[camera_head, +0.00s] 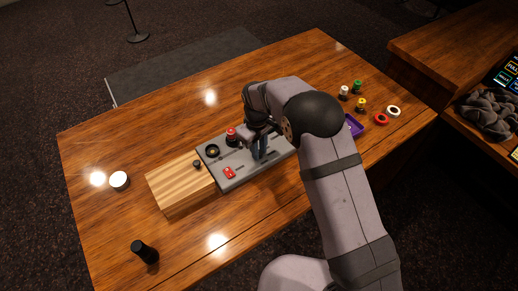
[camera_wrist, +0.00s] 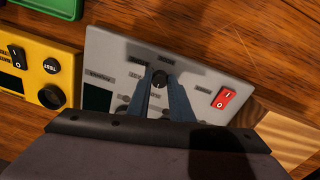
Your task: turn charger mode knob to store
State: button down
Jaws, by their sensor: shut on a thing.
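A grey panel (camera_head: 232,183) lies on the wooden table; it also fills the middle of the wrist view (camera_wrist: 200,75). In the head view my gripper (camera_head: 260,157) hides the knob. Which label the knob points to cannot be told. A red rocker switch (camera_wrist: 224,98) is on the same panel, apart from the fingers.
A yellow unit (camera_wrist: 45,75) with a black knob and switch is beside the panel, and a green thing (camera_wrist: 55,6) beyond it. A wooden block (camera_head: 180,185) adjoins the panel. A black cylinder (camera_head: 144,251) and white disc (camera_head: 119,181) stand at left.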

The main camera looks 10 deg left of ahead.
jog(key=shift+m, duration=0.5)
jog(key=m+b, duration=0.1)
jog(key=m, duration=0.3)
jog(key=shift+m+b, duration=0.3)
jog(key=shift+b, duration=0.05)
jog(key=m+b, duration=0.1)
jog(key=m, duration=0.5)
jog(key=shift+w+g, duration=0.1)
jog(key=shift+g, duration=0.2)
jog(key=m, duration=0.6)
jog(key=shift+m, duration=0.4)
jog(key=m, duration=0.5)
jog(key=shift+w+r+g, duration=0.1)
jog(key=shift+g, duration=0.2)
jog(key=shift+m, duration=0.4)
jog(key=c, duration=1.6)
grip_release()
jog(key=shift+b, duration=0.3)
